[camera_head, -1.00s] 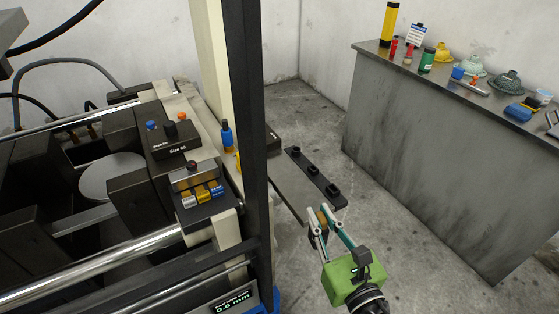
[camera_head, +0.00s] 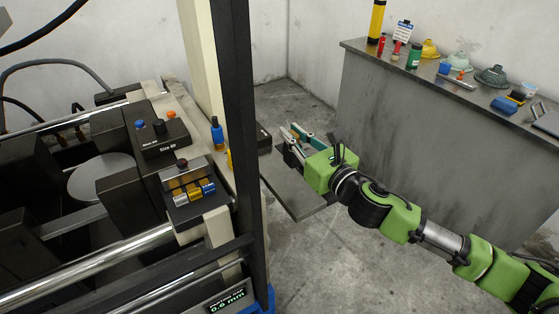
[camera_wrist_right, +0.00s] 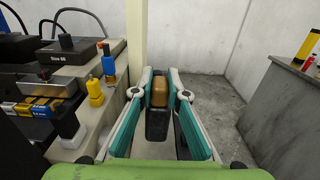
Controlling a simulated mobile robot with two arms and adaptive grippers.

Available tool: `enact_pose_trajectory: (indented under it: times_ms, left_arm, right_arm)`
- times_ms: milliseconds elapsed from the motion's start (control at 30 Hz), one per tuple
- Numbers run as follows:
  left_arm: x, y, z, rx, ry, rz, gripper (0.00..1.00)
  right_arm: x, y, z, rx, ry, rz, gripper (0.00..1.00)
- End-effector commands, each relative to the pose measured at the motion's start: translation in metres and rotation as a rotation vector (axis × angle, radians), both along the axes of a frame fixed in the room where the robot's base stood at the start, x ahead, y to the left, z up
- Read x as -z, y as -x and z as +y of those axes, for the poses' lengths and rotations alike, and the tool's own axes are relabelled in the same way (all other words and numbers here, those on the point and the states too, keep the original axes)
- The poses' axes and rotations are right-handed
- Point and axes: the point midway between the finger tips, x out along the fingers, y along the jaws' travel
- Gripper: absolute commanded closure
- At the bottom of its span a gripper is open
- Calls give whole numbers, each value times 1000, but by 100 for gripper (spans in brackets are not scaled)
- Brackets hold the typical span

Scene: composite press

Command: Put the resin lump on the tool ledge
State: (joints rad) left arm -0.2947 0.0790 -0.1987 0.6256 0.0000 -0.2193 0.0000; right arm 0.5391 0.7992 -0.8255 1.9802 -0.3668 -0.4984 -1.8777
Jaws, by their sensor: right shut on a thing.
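The resin lump (camera_wrist_right: 159,91) is a small brown block between the fingertips of my right gripper (camera_wrist_right: 160,90). The gripper is shut on it. A dark block shows right below the lump in the wrist view; I cannot tell whether they touch. In the head view my right gripper (camera_head: 291,131) is over the far part of the tool ledge, and the lump is not clear there. The tool ledge (camera_head: 296,193) is a grey shelf beside the press; its near part is bare. My arm and gripper hide much of its black strip. My left gripper is not in view.
The press's dark upright post (camera_head: 238,130) stands just left of the ledge. A blue bottle (camera_head: 217,134) and a yellow one (camera_wrist_right: 95,92) stand on the press side. A grey counter (camera_head: 420,120) with several small items is at the right. Floor is clear between.

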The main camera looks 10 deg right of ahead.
Motion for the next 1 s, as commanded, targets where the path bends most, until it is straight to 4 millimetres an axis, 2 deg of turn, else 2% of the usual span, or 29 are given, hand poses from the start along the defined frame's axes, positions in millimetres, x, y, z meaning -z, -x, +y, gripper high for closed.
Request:
enact_pose_trajectory:
  times_ms: [33, 100, 367, 533, 933, 967, 1000]
  left_arm:
    - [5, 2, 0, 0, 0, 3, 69]
    - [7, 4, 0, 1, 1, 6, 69]
    - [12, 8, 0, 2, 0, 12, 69]
    - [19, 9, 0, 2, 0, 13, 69]
    - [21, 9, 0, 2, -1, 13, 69]
    - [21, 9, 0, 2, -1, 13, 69]
    - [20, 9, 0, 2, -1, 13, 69]
  right_arm:
    - [15, 1, 1, 0, -3, 6, 100]
    - [28, 1, 1, 0, -3, 4, 100]
    - [49, 1, 0, 1, -1, 0, 100]
    - [75, 1, 1, 0, -3, 3, 100]
    - [82, 1, 0, 0, 0, -1, 100]
    - [83, 1, 0, 0, 0, 0, 83]
    - [82, 1, 0, 0, 0, -1, 73]
